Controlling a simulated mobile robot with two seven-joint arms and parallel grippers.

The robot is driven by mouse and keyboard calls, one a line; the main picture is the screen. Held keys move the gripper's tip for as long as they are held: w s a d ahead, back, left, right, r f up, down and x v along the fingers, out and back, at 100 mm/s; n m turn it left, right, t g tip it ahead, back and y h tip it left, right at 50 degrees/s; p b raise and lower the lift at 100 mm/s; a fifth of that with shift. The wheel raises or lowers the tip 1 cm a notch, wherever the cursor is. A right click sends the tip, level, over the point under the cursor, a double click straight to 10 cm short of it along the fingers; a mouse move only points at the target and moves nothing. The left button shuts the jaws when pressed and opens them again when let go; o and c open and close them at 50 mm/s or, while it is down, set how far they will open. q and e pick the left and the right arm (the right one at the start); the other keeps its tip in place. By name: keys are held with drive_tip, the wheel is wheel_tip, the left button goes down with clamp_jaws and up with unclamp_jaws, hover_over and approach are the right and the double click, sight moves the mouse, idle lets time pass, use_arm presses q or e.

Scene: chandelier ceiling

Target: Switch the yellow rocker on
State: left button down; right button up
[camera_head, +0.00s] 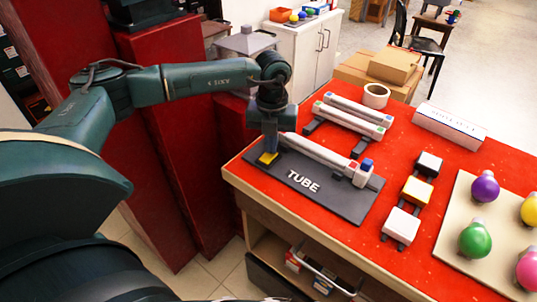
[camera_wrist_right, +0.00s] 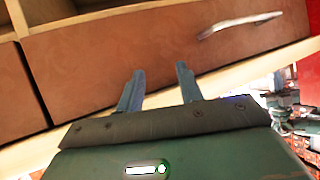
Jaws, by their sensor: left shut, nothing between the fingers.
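A small yellow rocker (camera_head: 267,158) sits at the left end of a dark board (camera_head: 340,200) marked TUBE, which lies on the red table top. My left gripper (camera_head: 271,149) points down right over it, shut and empty, its tips at or just above the rocker and partly hiding it. I cannot tell if they touch, or which way the rocker is tilted. A white tube (camera_head: 316,153) lies along the board, with a red and a blue button near its right end. My right gripper (camera_wrist_right: 159,88) shows in the right wrist view, open and empty, in front of a wooden drawer front.
On the red table (camera_head: 400,262) are two light tubes, a tape roll (camera_head: 376,96), a long white box (camera_head: 449,127), and a row of white and yellow blocks (camera_head: 417,191). A pale panel (camera_head: 459,210) holds coloured bulbs. Red cabinets stand at left.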

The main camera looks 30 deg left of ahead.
use_arm(q)
drive_tip(key=shift+f, duration=0.3)
drive_tip(key=shift+r, duration=0.15)
drive_tip(key=shift+r+p, duration=2.45)
drive_tip(key=shift+r, duration=1)
